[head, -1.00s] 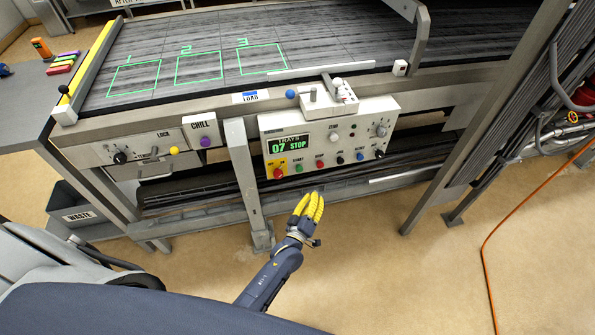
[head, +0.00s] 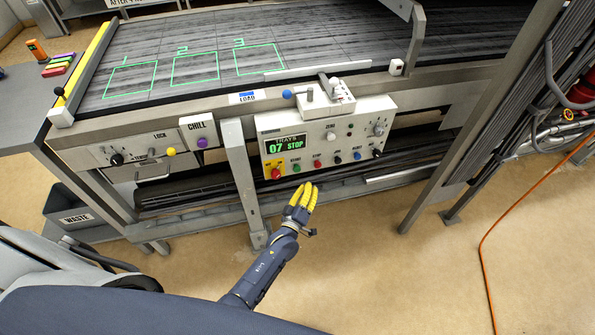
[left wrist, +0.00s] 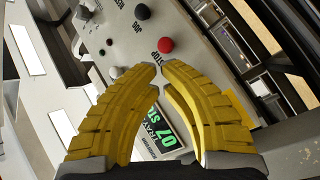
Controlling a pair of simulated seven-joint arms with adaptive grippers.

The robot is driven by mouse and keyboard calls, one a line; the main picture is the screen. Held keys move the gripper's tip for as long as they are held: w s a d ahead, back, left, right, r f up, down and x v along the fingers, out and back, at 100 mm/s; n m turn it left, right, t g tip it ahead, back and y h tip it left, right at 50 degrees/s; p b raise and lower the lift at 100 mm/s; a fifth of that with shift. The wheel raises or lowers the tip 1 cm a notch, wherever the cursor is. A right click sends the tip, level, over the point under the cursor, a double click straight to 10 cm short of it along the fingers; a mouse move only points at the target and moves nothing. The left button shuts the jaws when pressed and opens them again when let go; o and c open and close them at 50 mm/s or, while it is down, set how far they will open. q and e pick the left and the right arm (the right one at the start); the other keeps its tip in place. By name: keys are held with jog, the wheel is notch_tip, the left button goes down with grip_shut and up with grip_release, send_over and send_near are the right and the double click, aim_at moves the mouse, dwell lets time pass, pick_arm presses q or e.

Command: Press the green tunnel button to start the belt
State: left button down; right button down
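The green button (head: 297,168) sits in the lower row of the light control panel (head: 268,125), under a display (head: 287,145) reading "07 STOP". A red button (head: 317,163) is to its right and a red button on a yellow plate (head: 275,173) to its left. My left gripper (head: 309,186) is in front of and below the panel, apart from it, its yellow fingers pointing up at the button row. In the left wrist view its tips (left wrist: 160,65) come together with nothing between them. There the red STOP button (left wrist: 166,45) shows beyond the tips; the green button is hidden behind the fingers.
The dark belt (head: 330,35) with green numbered outlines runs above the panel. A metal leg (head: 243,180) stands left of the panel. Black, blue and other knobs crowd the panel's right side. An orange hose (head: 484,250) lies on the open floor at right.

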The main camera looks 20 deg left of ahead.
pick_arm(q)
jog(key=shift+w+a, duration=0.45)
jog(key=shift+w, duration=0.25)
jog(key=shift+w+a, duration=0.45)
jog(key=shift+w, duration=0.25)
jog(key=shift+w+a, duration=0.45)
jog(key=shift+w, duration=0.25)
jog(key=shift+w+a, duration=0.1)
jog(key=shift+w, duration=0.1)
jog(key=shift+w+a, duration=0.15)
jog(key=shift+w, duration=0.05)
jog(key=shift+w+a, duration=0.45)
jog(key=shift+w, duration=0.3)
dwell(1.7)
jog(key=shift+s, duration=0.15)
jog(key=shift+s+d, duration=0.7)
jog(key=shift+s, duration=0.3)
jog(key=shift+s+d, duration=0.45)
jog(key=shift+s, duration=0.25)
jog(key=shift+s+d, duration=0.45)
jog(key=shift+s, duration=0.25)
jog(key=shift+s+d, duration=0.45)
jog(key=shift+s, duration=0.25)
